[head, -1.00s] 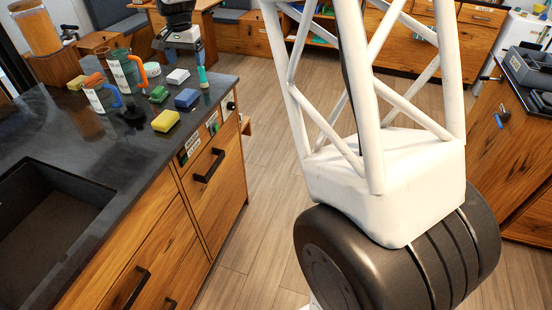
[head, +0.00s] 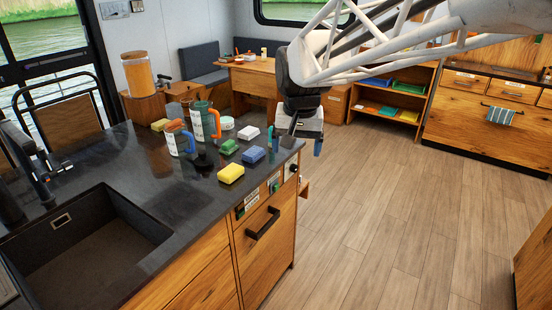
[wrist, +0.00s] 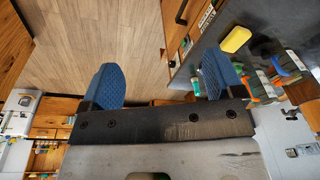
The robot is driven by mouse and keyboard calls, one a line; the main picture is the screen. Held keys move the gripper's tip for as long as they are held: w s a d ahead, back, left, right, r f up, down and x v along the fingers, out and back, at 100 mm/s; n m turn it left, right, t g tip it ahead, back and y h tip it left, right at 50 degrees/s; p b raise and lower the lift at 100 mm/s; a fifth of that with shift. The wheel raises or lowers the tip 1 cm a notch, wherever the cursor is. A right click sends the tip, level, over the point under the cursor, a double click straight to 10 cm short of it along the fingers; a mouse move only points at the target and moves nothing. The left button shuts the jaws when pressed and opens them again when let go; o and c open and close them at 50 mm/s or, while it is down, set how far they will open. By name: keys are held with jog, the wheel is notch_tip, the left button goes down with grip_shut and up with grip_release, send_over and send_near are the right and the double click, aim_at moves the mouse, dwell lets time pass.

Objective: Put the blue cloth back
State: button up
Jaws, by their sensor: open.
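My gripper (head: 296,145) hangs beside the right end of the dark counter in the head view. In the wrist view its two blue fingers (wrist: 160,82) stand wide apart with nothing between them, floor and counter edge beyond. A small blue block-like piece (head: 253,154) lies on the counter, left of my gripper, among other coloured pieces. I cannot tell whether it is a folded cloth or a sponge. A flat blue piece (head: 376,82) also lies on the far shelf. A striped bluish cloth (head: 500,115) hangs from a drawer handle at the far right.
Near the blue block are a yellow sponge (head: 231,173), a green piece (head: 228,147), a white piece (head: 248,132) and mugs with orange (head: 206,120) and blue (head: 180,138) handles. A sink (head: 90,235) is at the left. The wooden floor (head: 400,200) is clear at the right.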

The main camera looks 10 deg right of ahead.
jog(key=s+f+n, duration=0.1)
jog(key=s+f, duration=0.2)
jog(key=s, duration=0.8)
jog(key=s+d+f+n, duration=0.1)
jog(key=s+f+n, duration=0.1)
jog(key=s, duration=0.9)
jog(key=shift+s+d+f+t, duration=0.25)
jog(key=shift+f+t, duration=0.15)
jog(key=shift+f, duration=0.15)
